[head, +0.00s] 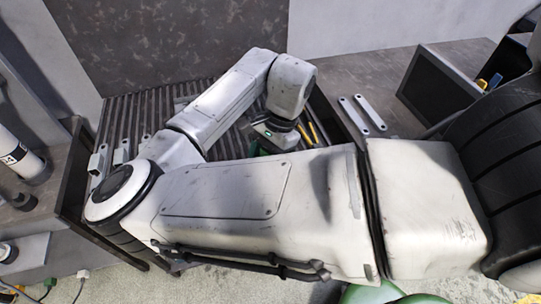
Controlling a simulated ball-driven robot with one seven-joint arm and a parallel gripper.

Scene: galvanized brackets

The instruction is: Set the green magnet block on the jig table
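My arm reaches over a dark slatted surface (225,128), which may be the jig table. My gripper (283,140) points down near the right part of the slats. My own wrist and forearm cover its fingers, so I cannot see whether they are open or hold anything. A small bright green patch shows on the wrist, and a dark green bit shows just below it. I cannot tell whether that dark green bit is the magnet block. No green block is clearly visible elsewhere on the surface.
Grey metal brackets (98,160) stand at the slats' left edge. Thin yellow-orange pieces (313,131) lie just right of my gripper. Two flat grey bars (362,116) lie on the bench further right, beside a dark open-fronted box (434,88). A dark panel rises behind.

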